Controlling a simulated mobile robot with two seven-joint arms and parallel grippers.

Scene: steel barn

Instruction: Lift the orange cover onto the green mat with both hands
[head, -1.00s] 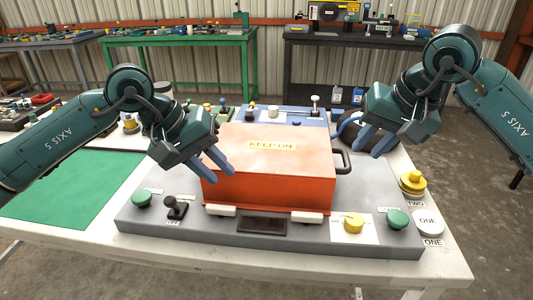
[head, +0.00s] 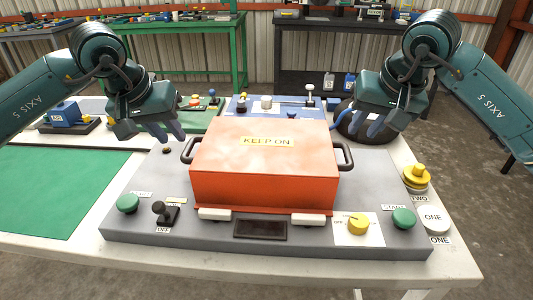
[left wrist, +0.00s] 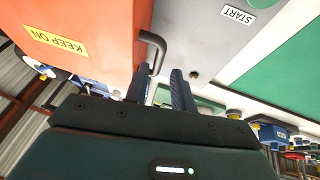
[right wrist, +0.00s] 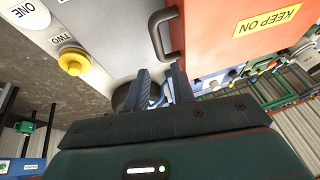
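The orange cover (head: 265,175), labelled KEEP ON, sits on the grey panel (head: 130,215), with a dark handle at each side. The green mat (head: 55,190) lies flat and bare to its left. My left gripper (head: 165,138) is open and empty, above and behind the left handle (head: 186,150); in the left wrist view that handle (left wrist: 154,45) is just past the fingertips. My right gripper (head: 375,126) is open and empty, behind and right of the right handle (head: 347,157); in the right wrist view the handle (right wrist: 158,38) is ahead of the fingers.
Green buttons (head: 127,203), a black lever (head: 165,212) and a yellow knob (head: 357,223) stand on the panel's front. A yellow button (head: 416,178) is at the right. A blue unit (head: 270,104) and a dark round object (head: 355,128) stand behind the cover.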

